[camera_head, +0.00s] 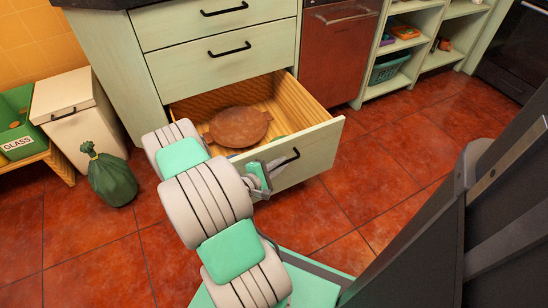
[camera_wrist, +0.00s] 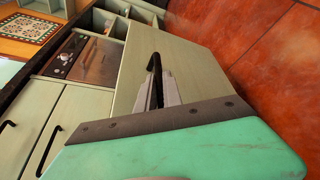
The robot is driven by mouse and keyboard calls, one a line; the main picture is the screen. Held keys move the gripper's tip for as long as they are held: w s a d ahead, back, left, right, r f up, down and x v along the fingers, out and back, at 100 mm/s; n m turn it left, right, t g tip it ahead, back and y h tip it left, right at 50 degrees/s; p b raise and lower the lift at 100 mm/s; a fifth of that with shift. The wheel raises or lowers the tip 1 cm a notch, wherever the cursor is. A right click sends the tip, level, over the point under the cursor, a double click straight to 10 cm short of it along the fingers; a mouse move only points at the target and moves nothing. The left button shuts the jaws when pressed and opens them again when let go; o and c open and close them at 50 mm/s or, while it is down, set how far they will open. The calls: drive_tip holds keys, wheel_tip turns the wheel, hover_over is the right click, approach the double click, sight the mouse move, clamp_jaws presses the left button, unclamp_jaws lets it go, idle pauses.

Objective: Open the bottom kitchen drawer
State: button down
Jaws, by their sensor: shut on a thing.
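The bottom drawer (camera_head: 308,152) is pulled well out of the pale green cabinet, and its wooden inside shows. A round brown board or pan (camera_head: 240,127) lies in it; part of a green item behind my arm is barely visible. The dark handle (camera_head: 288,158) is on the drawer front. My gripper (camera_head: 266,172) is at this handle, shut on it. In the wrist view the fingers (camera_wrist: 156,92) close around the black handle (camera_wrist: 154,62) against the drawer front (camera_wrist: 190,75). My arm hides the drawer's left front part.
Two shut drawers (camera_head: 220,52) sit above. A green bag (camera_head: 111,178), a white bin (camera_head: 78,110) and a green glass crate (camera_head: 18,125) stand at left. Open shelves (camera_head: 402,50) are at right. Red tiled floor (camera_head: 385,160) is clear right of the drawer.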

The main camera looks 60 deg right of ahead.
drive_tip(key=shift+w+a+f, duration=0.1)
drive_tip(key=c, duration=1.5)
unclamp_jaws()
drive_tip(key=p+v, duration=0.2)
drive_tip(key=v, duration=0.5)
drive_tip(key=shift+a, duration=0.3)
